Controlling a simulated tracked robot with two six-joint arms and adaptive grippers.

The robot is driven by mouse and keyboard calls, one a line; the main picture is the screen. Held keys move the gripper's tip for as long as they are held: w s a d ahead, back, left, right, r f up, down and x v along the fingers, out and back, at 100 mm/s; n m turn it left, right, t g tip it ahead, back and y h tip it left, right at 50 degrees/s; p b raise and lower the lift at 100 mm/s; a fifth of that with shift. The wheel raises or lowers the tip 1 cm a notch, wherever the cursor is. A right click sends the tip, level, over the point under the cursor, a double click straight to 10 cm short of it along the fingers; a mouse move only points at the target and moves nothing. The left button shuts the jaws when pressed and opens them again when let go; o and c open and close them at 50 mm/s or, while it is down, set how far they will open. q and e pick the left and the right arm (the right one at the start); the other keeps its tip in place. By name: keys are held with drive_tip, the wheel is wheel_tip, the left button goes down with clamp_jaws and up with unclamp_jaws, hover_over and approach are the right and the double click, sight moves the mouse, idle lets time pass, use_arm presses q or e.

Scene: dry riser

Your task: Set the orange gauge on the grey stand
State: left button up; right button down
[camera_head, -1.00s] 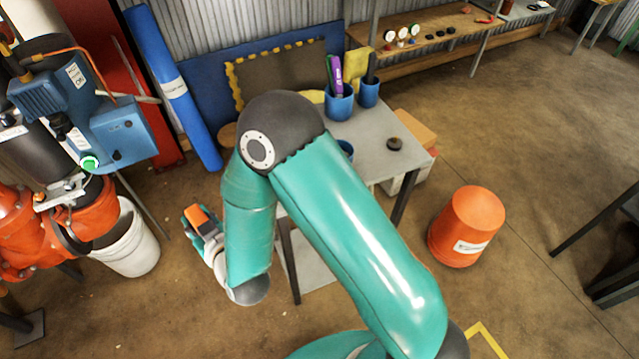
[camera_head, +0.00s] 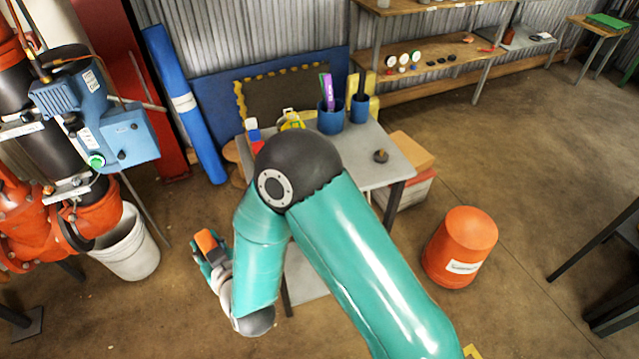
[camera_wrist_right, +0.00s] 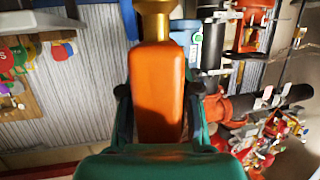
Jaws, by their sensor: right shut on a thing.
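The orange gauge (camera_head: 206,241) is held in my right gripper (camera_head: 208,256), left of the table and apart from it. In the right wrist view the orange gauge (camera_wrist_right: 158,95) sits between the two dark fingers, with a yellowish-brown neck at its upper end. A grey-topped table (camera_head: 398,166) stands behind my right arm, which hides much of its top. I cannot tell for sure whether this table is the grey stand. A small dark round piece (camera_head: 381,156) lies on it. My left gripper is out of view.
Blue cups (camera_head: 331,119) with tools stand at the table's back. A blue pump unit (camera_head: 95,118) on orange pipework and a white bucket (camera_head: 128,245) are at left. An orange bin (camera_head: 461,247) stands on the floor at right, with open floor around it.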

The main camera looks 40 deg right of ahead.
drive_tip(key=shift+r, duration=0.15)
drive_tip(key=w+d+r+m+h, duration=0.1)
drive_tip(key=w+d+r+h, duration=0.1)
drive_tip(key=w+d+r, duration=0.3)
drive_tip(key=w+d+r+m+h, duration=0.2)
drive_tip(key=d+r, duration=0.1)
drive_tip(key=d, duration=0.5)
drive_tip(key=d+r+h+b, duration=0.1)
drive_tip(key=d+r, duration=1.3)
drive_tip(key=d, duration=0.1)
drive_tip(key=shift+m+g, duration=0.3)
drive_tip(key=shift+g, duration=0.2)
drive_tip(key=shift+d+f+b, duration=0.15)
drive_tip(key=shift+f+b, duration=1.5)
drive_tip(key=shift+f, duration=3.15)
drive_tip(key=shift+d+f+b, duration=0.15)
drive_tip(key=shift+f+b, duration=1.5)
drive_tip(key=shift+f, duration=3.1)
drive_tip(key=c, duration=0.8)
unclamp_jaws()
